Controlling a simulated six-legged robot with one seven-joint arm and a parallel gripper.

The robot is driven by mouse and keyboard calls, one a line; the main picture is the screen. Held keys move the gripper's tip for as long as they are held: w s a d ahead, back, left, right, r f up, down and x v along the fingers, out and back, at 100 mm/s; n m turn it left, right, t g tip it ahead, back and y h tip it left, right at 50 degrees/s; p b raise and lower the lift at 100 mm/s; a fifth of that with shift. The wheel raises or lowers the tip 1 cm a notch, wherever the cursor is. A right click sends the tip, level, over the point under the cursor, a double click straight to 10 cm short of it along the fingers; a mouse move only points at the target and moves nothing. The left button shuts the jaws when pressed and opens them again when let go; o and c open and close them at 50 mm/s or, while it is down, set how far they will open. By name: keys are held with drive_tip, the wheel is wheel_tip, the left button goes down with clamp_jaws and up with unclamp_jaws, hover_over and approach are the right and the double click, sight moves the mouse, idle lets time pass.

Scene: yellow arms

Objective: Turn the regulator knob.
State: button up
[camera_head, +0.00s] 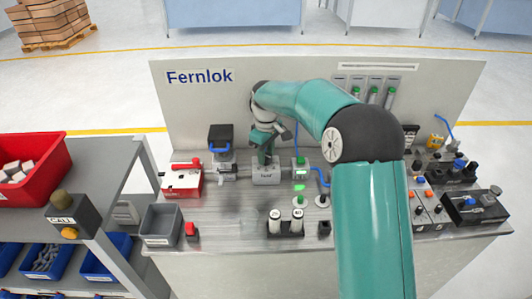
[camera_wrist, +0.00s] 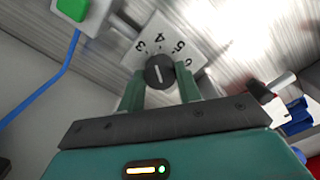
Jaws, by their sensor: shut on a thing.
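The regulator knob (camera_wrist: 159,72) is a round dark knob with a pale pointer line. It sits on a light dial plate (camera_wrist: 158,40) printed with numbers, among them 3, 4, 5 and 6. In the wrist view my gripper (camera_wrist: 160,82) has its two green fingers on either side of the knob, shut on it. In the head view my gripper (camera_head: 264,150) points down onto a grey block (camera_head: 266,175) at the middle of the bench. The knob is hidden there by the gripper.
A box with a green button (camera_head: 300,168) stands close right of the gripper, with a blue hose. A red box (camera_head: 182,180) and a grey bin (camera_head: 163,225) are at left. Two white cylinders (camera_head: 285,222) stand in front. Control boxes (camera_head: 470,207) fill the right side.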

idle(0.3)
drive_tip(key=o, duration=1)
drive_tip(key=shift+r, duration=0.2)
wheel_tip(320, 180, up, 14)
drive_tip(key=shift+f, duration=0.25)
